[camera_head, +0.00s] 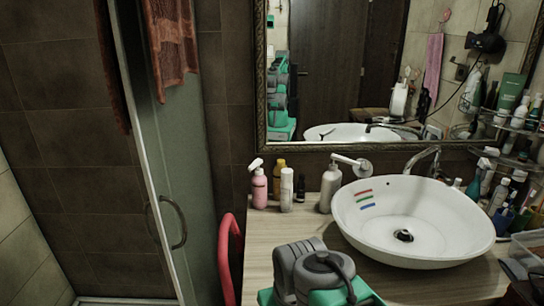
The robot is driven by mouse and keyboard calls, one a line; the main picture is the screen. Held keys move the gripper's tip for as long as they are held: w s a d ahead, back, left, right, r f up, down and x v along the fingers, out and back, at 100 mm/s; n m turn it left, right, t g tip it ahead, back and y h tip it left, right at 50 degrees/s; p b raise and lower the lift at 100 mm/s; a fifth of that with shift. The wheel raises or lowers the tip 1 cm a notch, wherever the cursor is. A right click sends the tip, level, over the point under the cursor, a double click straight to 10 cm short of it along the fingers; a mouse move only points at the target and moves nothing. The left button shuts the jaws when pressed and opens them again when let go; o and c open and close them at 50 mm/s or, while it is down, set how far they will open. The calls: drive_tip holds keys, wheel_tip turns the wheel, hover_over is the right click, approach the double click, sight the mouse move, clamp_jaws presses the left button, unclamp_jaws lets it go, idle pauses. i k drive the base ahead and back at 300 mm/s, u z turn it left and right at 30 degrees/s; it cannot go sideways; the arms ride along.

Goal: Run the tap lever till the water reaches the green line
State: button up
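The white oval basin (460,245) stands on the wooden counter at the right. A red line, a green line (364,198) and a blue line are marked on its inner left wall, red on top and green in the middle. The dark drain (403,235) is plainly visible at the bottom, and I see no water in the basin. The chrome tap (425,158) curves over the basin's back edge. I cannot make out a separate lever or any stream. My grey and green arm shows at the bottom, but I cannot see my gripper.
A white pump bottle (330,188) stands close to the basin's left. A pink bottle (259,188) and other small bottles stand farther left. Crowded shelves (515,130) and cups are at the right. A red chair-like frame (228,255) is beside the bare counter front (258,250).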

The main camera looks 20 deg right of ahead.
sight(434, 171)
drive_tip(key=z, duration=1.4)
drive_tip(key=k, duration=0.5)
drive_tip(key=z, duration=0.05)
drive_tip(key=i, duration=0.5)
drive_tip(key=u, duration=0.05)
